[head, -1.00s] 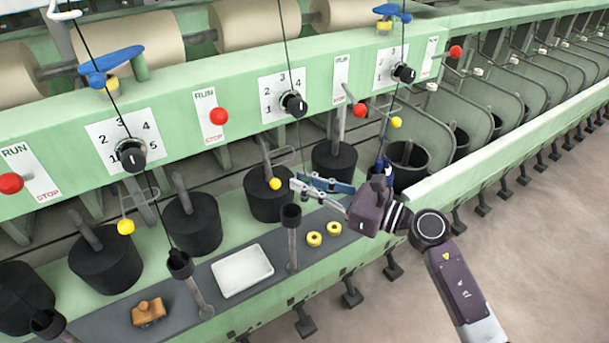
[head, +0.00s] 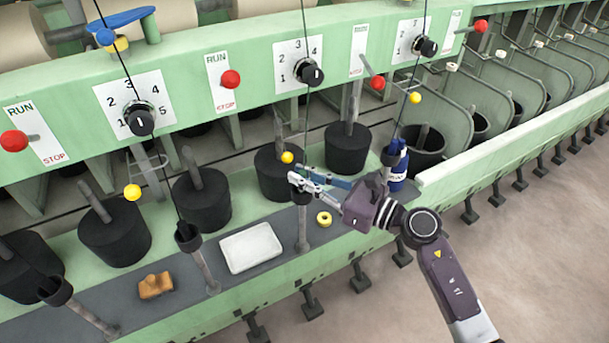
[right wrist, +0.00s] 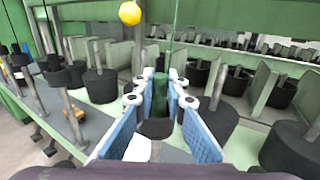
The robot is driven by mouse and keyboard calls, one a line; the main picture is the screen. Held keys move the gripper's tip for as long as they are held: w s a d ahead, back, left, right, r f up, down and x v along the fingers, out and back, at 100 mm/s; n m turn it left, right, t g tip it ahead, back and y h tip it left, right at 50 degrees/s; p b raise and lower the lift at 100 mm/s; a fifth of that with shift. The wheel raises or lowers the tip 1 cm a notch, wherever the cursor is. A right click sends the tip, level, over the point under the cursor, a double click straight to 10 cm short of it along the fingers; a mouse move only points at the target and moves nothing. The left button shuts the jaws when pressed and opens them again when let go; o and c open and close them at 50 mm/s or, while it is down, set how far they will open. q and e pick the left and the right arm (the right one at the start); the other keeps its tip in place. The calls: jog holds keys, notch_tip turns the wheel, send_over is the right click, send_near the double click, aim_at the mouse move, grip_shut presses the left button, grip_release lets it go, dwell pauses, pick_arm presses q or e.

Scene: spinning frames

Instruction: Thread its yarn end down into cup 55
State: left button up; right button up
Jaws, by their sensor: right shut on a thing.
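My right gripper (head: 296,182) is at the top of a small black cup on a grey post (head: 302,228); no number 55 is legible. In the right wrist view its blue-padded fingers (right wrist: 160,103) are shut on a dark green yarn end (right wrist: 160,92), upright between the tips. The black cup mouth (right wrist: 156,128) shows just below it; I cannot tell whether the end is inside. The green yarn (head: 304,110) runs up from the gripper past a dial. The gripper partly hides the cup in the head view. My left gripper is not in view.
Yarn (head: 164,180) leads to a neighbouring cup (head: 187,236). Black pots (head: 202,200) stand behind. A yellow ball (head: 287,157) is close to the gripper. A white tray (head: 251,248), yellow ring (head: 324,219), orange-brown object (head: 156,285) and blue bottle (head: 397,168) are on the ledge.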

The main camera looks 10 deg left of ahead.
jog(key=shift+r, duration=0.1)
jog(key=o, duration=0.8)
jog(key=v, duration=1.2)
jog(key=shift+s, duration=0.1)
